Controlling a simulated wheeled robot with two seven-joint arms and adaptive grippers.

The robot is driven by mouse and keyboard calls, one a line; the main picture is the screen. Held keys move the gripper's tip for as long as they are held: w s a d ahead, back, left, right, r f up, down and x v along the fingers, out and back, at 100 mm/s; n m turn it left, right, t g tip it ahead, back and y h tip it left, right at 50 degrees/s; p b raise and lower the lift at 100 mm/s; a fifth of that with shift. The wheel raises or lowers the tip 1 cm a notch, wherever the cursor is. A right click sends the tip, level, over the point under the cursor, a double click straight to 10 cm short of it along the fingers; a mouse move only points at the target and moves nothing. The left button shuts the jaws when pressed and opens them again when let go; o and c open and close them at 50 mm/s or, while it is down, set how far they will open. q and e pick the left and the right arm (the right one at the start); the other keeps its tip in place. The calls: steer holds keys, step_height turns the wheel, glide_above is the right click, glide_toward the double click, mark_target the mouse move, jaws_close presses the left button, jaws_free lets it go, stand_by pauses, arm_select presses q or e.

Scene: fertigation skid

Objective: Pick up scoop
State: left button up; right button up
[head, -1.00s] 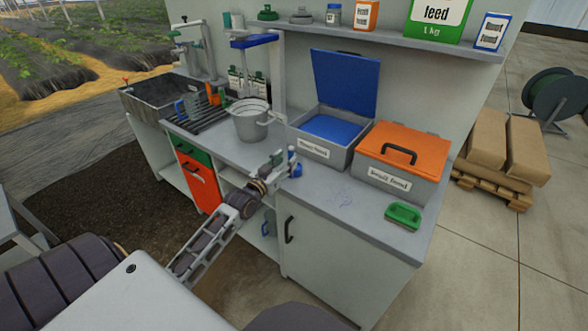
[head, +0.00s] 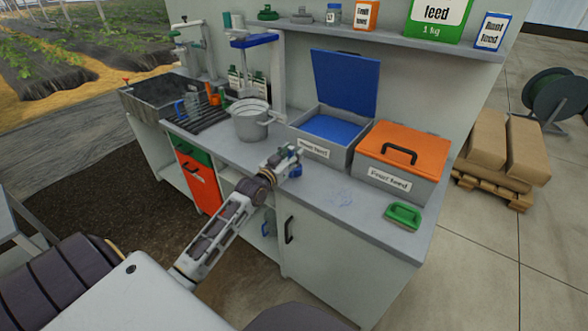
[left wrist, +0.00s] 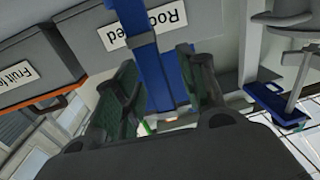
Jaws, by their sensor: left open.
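A blue scoop (head: 297,172) is at the bench in front of the open feed bin, mostly hidden by my left gripper (head: 292,163). In the left wrist view its long blue handle (left wrist: 150,60) runs between the two dark green finger pads, in front of the bin's label. There my left gripper (left wrist: 158,75) is open, with a finger on each side of the handle. I cannot tell whether either pad touches it. My right gripper is not in view.
The grey feed bin (head: 336,155) has its blue lid (head: 346,82) raised. A bin with an orange lid (head: 405,146) stands right of it. A grey bucket (head: 250,122) stands left. A green scrub brush (head: 403,215) lies on the clear right part of the bench.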

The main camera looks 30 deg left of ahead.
arm_select(q)
steer(key=shift+c, duration=0.2)
jaws_close()
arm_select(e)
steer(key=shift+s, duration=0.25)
arm_select(q)
steer(key=shift+r, duration=0.2)
steer(key=shift+r, duration=0.65)
step_height(320, 180, up, 7)
steer(key=shift+f+p, duration=0.1)
steer(key=shift+p, duration=0.45)
steer(key=shift+r, duration=0.8)
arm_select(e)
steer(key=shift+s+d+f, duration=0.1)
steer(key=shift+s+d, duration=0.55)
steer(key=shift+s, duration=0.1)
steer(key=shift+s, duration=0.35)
